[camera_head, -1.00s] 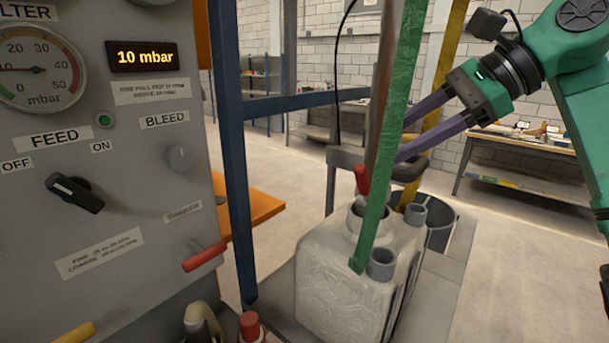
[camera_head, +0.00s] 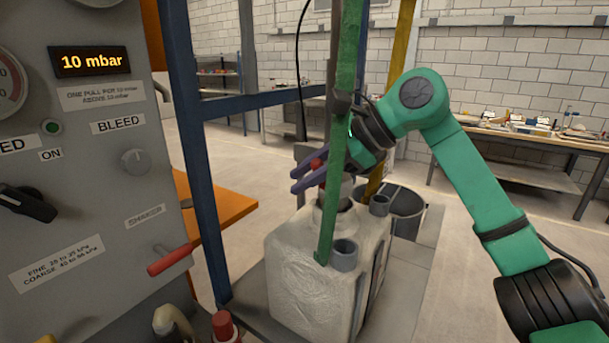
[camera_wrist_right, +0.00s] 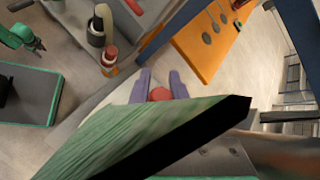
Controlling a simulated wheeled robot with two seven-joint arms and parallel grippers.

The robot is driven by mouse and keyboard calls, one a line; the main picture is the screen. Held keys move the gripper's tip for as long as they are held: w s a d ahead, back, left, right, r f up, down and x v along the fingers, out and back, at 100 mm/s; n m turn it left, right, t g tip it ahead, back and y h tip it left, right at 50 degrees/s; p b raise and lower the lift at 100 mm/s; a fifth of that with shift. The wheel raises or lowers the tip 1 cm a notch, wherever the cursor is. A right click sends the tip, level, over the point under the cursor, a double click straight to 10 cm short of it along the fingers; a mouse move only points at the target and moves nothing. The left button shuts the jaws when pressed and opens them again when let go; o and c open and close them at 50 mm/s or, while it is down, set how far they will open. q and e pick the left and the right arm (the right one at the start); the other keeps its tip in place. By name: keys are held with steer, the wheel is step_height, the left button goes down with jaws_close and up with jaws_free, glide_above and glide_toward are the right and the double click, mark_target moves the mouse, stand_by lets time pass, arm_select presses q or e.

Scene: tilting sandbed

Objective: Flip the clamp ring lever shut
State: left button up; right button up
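The clamp ring lever, a red handle (camera_head: 317,164), stands at the neck of the pale, wrapped container (camera_head: 300,290). My right gripper (camera_head: 294,180) has its two purple fingers spread at the lever. In the right wrist view the red lever end (camera_wrist_right: 160,95) shows between the fingertips (camera_wrist_right: 160,76), which are apart; contact is unclear. The green strip hides part of the neck and ring. A small green arm part with a dark end (camera_wrist_right: 22,38), likely my left arm, shows in the right wrist view; its finger state is unclear.
A green upright strip (camera_head: 338,190) crosses in front of the container, close to my right gripper. A blue frame post (camera_head: 195,150) and the grey control panel (camera_head: 90,200) stand left. Grey pipe stubs (camera_head: 344,255) rise from the container top. A dark bin (camera_head: 405,205) is behind.

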jaws_close()
stand_by(1.2)
